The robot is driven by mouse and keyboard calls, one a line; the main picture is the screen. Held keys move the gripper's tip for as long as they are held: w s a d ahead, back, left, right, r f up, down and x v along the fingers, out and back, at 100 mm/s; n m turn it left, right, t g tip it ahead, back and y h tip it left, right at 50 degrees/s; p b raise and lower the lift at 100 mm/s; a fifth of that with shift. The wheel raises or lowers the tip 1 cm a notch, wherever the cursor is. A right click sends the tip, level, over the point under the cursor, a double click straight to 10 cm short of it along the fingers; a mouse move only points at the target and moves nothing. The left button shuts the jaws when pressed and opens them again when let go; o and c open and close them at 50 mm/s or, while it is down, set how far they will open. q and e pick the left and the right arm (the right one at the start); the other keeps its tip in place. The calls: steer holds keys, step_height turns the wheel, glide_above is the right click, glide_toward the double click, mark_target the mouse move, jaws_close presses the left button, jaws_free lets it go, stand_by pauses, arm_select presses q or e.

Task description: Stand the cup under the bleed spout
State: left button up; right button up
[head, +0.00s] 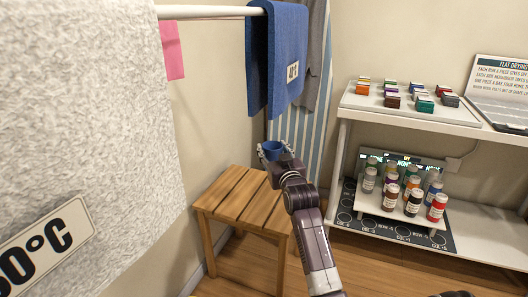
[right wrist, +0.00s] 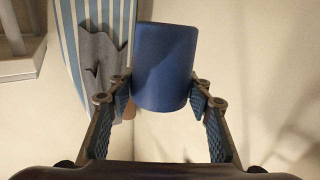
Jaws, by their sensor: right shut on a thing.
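A blue cup (head: 273,147) is in my right gripper (head: 272,157), held in the air just above and behind the far end of the wooden stool as the head view shows it. In the right wrist view the cup (right wrist: 165,60) sits between the two fingers of the right gripper (right wrist: 160,98), with a pad at each side. I cannot make out a bleed spout in either view. My left gripper is not in view.
A slatted wooden stool (head: 240,200) stands below the cup. A blue towel (head: 288,60) hangs from a white rail (head: 210,12), and a white towel (head: 90,110) fills the left. A white shelf (head: 410,120) at right holds coloured blocks above and several bottles (head: 413,203) below.

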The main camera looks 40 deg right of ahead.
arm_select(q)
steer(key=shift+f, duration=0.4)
arm_select(e)
steer(key=shift+r, duration=0.2)
